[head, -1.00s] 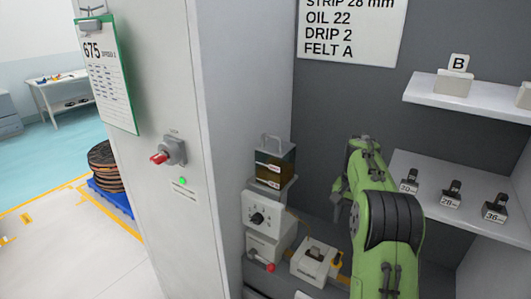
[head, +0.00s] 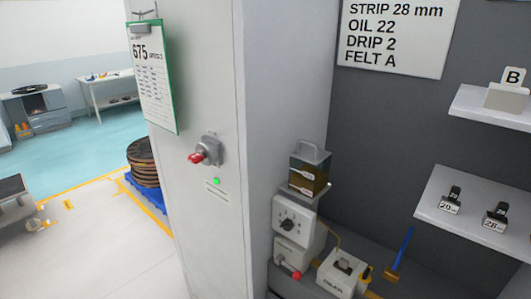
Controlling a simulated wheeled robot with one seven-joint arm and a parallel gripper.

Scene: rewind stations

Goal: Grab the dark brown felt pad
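No dark brown felt pad can be made out in the head view. A pale block with a card marked B (head: 507,95) stands on the upper white shelf (head: 475,107) at the right edge. A white sign (head: 400,35) on the dark wall reads STRIP 28 mm, OIL 22, DRIP 2, FELT A. My gripper is not in view.
An oil tank (head: 309,172) sits above a dial box (head: 293,222). A white oiler block (head: 341,273) and a blue-handled brush (head: 400,254) are low beside them. Numbered holders (head: 451,200) stand on the lower shelf (head: 440,223). A grey cabinet (head: 205,90) stands left; open floor lies beyond.

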